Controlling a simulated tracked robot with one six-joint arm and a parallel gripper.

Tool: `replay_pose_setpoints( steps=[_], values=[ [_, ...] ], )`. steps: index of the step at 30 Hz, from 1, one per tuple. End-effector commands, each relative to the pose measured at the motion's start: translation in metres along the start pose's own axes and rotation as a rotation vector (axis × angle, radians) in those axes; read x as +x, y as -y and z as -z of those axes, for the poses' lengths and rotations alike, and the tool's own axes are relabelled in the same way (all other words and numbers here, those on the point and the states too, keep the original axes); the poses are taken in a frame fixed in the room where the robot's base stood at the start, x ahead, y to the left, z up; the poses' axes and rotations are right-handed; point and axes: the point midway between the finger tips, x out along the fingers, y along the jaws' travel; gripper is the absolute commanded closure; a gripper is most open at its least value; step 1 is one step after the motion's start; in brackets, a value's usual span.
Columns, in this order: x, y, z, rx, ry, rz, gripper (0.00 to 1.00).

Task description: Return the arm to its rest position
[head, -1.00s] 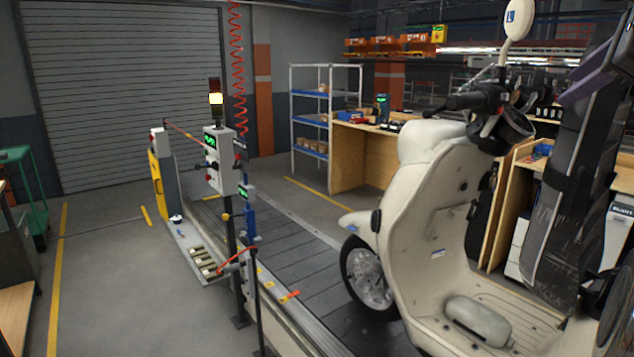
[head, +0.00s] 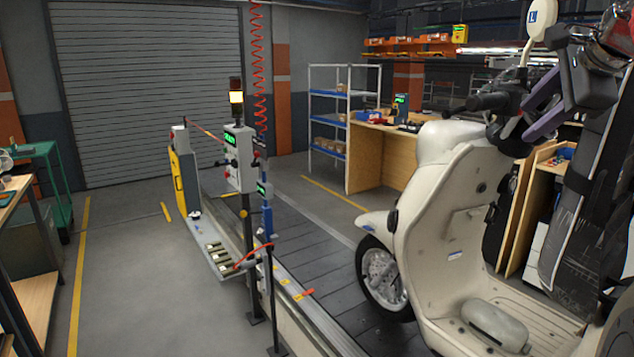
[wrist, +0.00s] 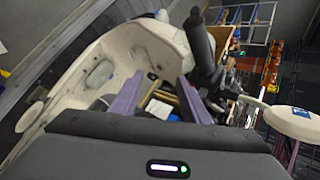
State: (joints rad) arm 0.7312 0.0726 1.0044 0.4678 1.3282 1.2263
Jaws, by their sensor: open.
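My gripper (head: 541,108) is at the upper right of the head view, with its purple fingers pointing down and left near the scooter's handlebar. In the wrist view my gripper (wrist: 160,100) shows two purple fingers spread apart with nothing held between them. My dark arm rises along the right edge of the head view. The cream scooter (head: 436,195) stands upright on the slat conveyor. Its body (wrist: 95,70) lies beyond the fingers in the wrist view, and a dark handlebar grip (wrist: 200,45) shows close by the right finger. I cannot tell whether they touch.
The slat conveyor (head: 325,262) runs along the scooter. A control post (head: 240,160) with a lit lamp stands at its left edge. A wooden workbench (head: 366,160) and blue shelf rack (head: 325,120) stand behind. A green cart (head: 45,165) is at the left; the floor between is clear.

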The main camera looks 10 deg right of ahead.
Motion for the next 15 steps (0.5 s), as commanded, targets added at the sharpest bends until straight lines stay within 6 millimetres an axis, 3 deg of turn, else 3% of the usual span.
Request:
replay_pose_setpoints(
  steps=[3,15],
  values=[
    [0.009,-0.025,-0.029,-0.120,0.013,-0.035,0.58],
    [0.033,-0.129,-0.101,-0.546,0.063,-0.141,0.58]
  ],
)
